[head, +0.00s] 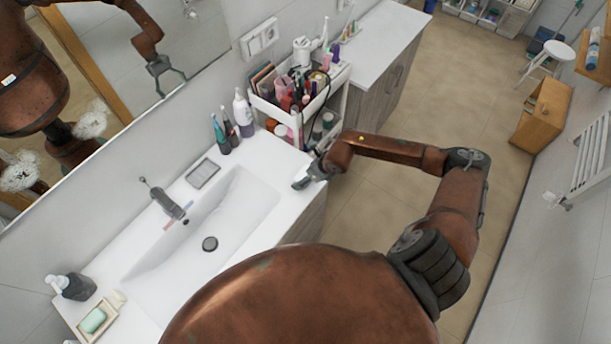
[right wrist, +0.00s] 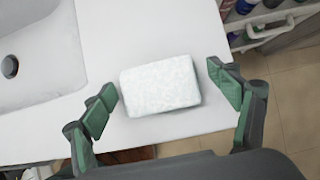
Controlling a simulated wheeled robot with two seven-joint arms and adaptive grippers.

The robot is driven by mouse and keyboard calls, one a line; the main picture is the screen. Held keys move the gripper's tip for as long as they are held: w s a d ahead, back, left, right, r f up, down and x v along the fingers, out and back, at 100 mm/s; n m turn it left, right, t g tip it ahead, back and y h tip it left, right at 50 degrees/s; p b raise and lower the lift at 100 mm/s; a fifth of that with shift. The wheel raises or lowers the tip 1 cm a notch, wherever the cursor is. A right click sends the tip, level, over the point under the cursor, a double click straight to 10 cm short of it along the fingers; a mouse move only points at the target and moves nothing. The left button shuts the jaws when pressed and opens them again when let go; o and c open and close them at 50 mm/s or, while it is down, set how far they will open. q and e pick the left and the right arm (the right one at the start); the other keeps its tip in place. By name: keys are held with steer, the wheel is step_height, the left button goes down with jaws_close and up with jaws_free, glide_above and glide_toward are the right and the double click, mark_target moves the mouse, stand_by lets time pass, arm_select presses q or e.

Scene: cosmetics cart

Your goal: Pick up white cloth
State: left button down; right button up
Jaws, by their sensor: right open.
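The white cloth (right wrist: 160,86) is a folded, slightly textured rectangle lying flat on the white counter near its front right corner. In the right wrist view my right gripper (right wrist: 162,88) is open, with one green-padded finger on each side of the cloth and a gap on both sides. In the head view the right gripper (head: 307,177) is over the counter's right end, and the cloth there is mostly hidden by it. My left gripper does not show directly at the counter; an arm and gripper appear only as a mirror reflection.
The sink (head: 210,235) with its faucet (head: 168,203) is left of the cloth. A cosmetics cart (head: 338,92) full of bottles stands just beyond the counter's right end. Bottles (head: 243,112) and a small dish (head: 203,173) stand near the wall. Open floor lies to the right.

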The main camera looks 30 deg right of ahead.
mark_target(301, 172)
steer(key=c, duration=1.4)
steer(key=shift+r, duration=0.2)
steer(key=shift+r, duration=0.3)
step_height(301, 172, up, 2)
steer(key=shift+r+b, duration=0.2)
steer(key=shift+b, duration=0.65)
steer(key=s+a+r+b, duration=0.3)
steer(key=s+a+r, duration=0.4)
steer(key=s, duration=0.5)
step_height(301, 172, up, 3)
steer(key=shift+a+f, duration=0.1)
steer(key=shift+a, duration=0.1)
